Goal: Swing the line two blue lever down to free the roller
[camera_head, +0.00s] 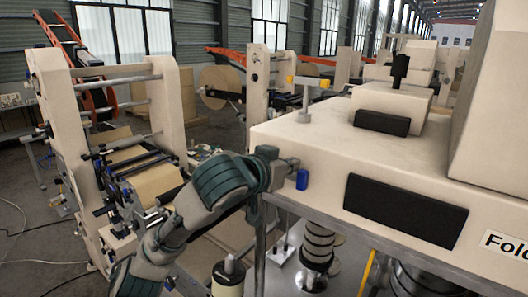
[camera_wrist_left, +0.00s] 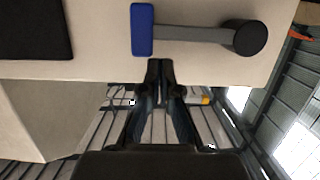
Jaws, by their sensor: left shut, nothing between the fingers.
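The blue lever's handle (camera_head: 302,179) sits on the near left corner of the cream machine. In the left wrist view the blue handle (camera_wrist_left: 142,30) is joined by a grey arm (camera_wrist_left: 190,34) to a dark round pivot (camera_wrist_left: 244,38). My left gripper (camera_head: 268,162) is at that corner, left of the handle, and partly hides the lever. In the left wrist view its black fingertips (camera_wrist_left: 160,68) are together and empty, close beside the lever near the handle end. I cannot tell if they touch it. My right gripper is not in view.
The machine housing (camera_head: 440,170) fills the right side, with a black panel (camera_head: 405,210). Another roller machine (camera_head: 110,130) stands at the left. Cables lie on the floor.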

